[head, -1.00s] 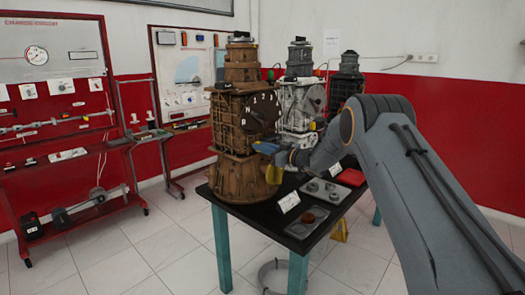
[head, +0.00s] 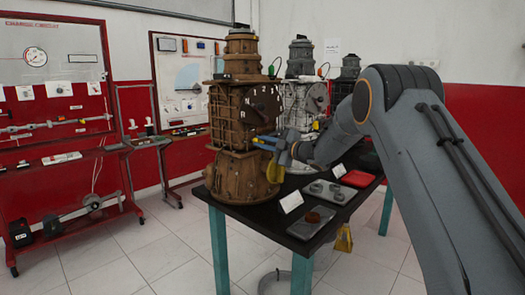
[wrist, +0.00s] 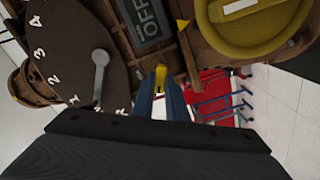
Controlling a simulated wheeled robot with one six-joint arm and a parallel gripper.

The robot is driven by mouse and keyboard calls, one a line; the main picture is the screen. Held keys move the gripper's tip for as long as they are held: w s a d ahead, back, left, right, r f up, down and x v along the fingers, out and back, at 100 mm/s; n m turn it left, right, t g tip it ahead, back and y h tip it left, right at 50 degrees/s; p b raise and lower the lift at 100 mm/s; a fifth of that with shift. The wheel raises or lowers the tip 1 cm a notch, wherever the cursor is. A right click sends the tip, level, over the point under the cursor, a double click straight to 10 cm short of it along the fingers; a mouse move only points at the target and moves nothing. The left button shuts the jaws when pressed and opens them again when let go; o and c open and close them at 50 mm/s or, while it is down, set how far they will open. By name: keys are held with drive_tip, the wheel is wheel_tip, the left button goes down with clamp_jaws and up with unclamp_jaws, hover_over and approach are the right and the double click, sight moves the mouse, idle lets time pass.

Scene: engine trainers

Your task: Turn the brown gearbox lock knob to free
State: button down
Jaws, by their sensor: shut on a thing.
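The brown gearbox (head: 232,166) stands upright on the black table, with a dark numbered dial (head: 262,105) on its upper face. In the wrist view the dial (wrist: 65,50) and its grey lever (wrist: 100,75) are at the left. My gripper (wrist: 161,88) is shut on a yellow knob (wrist: 161,74) at the gearbox, just below the dial in the head view. Only a narrow part of the knob shows between the blue fingers. A dark plate reading OFF (wrist: 150,20) and a small yellow pointer (wrist: 183,24) lie beyond it.
A large yellow round cover (wrist: 255,25) is close on the right in the wrist view. A white gearbox (head: 296,100) stands behind the brown one. Grey trays (head: 329,192) and a red tray (head: 356,178) lie on the table (head: 300,228). Red display boards stand at left.

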drive_tip(key=n+b, duration=0.5)
drive_tip(key=shift+f+n+b, duration=0.15)
drive_tip(key=shift+n+b, duration=0.2)
drive_tip(key=shift+n, duration=0.05)
idle(0.4)
drive_tip(key=c, duration=1.8)
unclamp_jaws()
drive_tip(key=shift+o, duration=0.2)
drive_tip(key=v, duration=0.7)
drive_tip(key=shift+s+d+b, duration=0.3)
